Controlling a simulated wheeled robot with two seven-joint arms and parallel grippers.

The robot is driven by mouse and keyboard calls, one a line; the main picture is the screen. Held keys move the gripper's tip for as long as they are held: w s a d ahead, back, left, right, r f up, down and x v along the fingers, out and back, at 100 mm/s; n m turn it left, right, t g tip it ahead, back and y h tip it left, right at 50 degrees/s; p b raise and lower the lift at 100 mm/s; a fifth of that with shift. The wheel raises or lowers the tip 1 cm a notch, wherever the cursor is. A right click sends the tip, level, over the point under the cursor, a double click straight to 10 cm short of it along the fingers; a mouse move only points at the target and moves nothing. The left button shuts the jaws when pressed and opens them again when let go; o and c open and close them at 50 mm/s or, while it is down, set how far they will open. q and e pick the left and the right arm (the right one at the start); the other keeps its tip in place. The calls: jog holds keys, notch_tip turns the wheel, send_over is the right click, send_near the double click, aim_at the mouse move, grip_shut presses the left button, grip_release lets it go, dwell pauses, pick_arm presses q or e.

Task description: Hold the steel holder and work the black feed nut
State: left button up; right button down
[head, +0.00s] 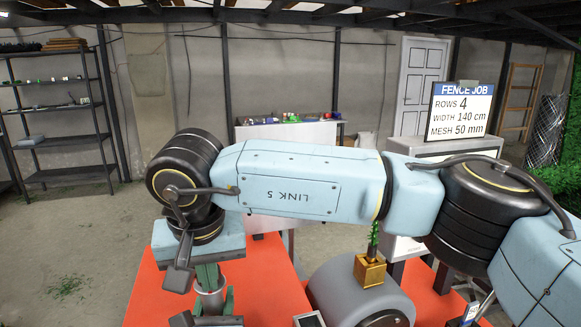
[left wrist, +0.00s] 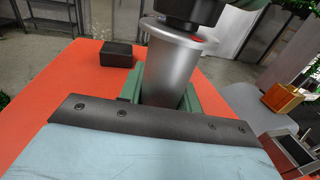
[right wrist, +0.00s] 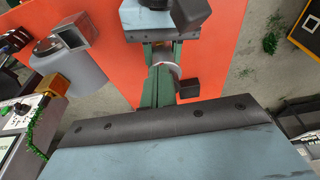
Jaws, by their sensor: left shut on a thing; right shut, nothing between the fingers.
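In the head view the holder (head: 212,298) shows below my right arm.
The red tabletop (head: 150,305) carries a grey rounded machine (head: 350,285) with a brass block (head: 369,270), right of the holder. My right arm crosses above the table and hides part of it. A sign (head: 462,110) stands behind.

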pick_arm(q)
jog(key=shift+d, duration=0.1)
pick_arm(e)
jog(key=shift+a, duration=0.2)
jog(key=shift+s+d+r, duration=0.1)
jog(key=shift+s, duration=0.25)
jog(key=v, duration=0.2)
jog(key=w+v, duration=0.1)
jog(key=v, duration=0.2)
jog(key=shift+r, duration=0.45)
pick_arm(q)
jog(key=o, duration=1.2)
jog(key=shift+c, duration=0.2)
jog(key=shift+s, duration=0.1)
